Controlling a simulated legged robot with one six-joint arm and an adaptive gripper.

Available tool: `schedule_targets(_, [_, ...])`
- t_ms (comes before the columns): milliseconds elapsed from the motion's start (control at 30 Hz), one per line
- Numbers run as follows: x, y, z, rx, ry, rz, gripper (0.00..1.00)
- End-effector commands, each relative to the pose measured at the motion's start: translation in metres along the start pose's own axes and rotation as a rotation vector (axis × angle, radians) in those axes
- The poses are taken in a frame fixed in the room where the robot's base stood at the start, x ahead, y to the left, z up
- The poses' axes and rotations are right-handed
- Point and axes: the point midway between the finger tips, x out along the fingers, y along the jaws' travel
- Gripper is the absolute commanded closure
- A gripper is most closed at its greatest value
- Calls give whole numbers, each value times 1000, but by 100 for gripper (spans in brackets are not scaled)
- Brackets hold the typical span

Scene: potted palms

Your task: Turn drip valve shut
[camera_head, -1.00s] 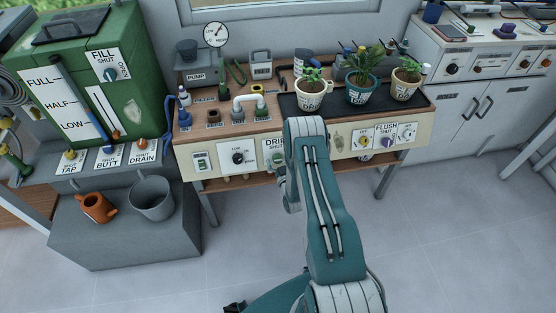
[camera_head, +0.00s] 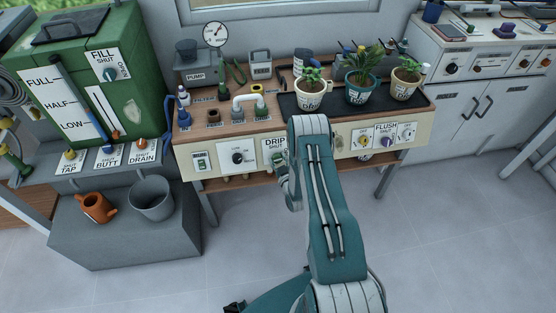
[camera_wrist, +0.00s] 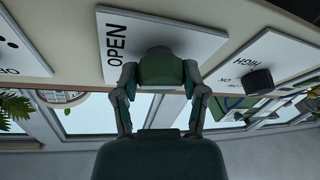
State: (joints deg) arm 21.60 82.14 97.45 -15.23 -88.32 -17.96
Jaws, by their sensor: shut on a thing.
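The drip valve's green knob (camera_wrist: 162,68) sticks out from a white plate (camera_wrist: 148,38) marked OPEN in the wrist view. My gripper (camera_wrist: 160,76) has a finger on each side of the knob and is shut on it. In the head view, the white DRIP plate (camera_head: 273,144) is on the bench's cream front panel, partly behind my arm. My gripper (camera_head: 283,166) is low at that plate; the knob is mostly hidden there, and its exact turn angle is hard to tell.
A black dial (camera_head: 238,157) is left of the DRIP plate. Potted palms (camera_head: 361,88) stand on a black tray (camera_head: 395,103) above. A green tank (camera_head: 90,80) stands at left. The floor in front is clear.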

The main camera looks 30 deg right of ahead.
Motion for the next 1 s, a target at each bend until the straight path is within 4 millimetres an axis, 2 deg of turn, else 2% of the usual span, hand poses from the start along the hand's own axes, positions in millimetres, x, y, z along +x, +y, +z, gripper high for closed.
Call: schedule_targets(1000, [2,-2,-3,-891,-42,-342,92])
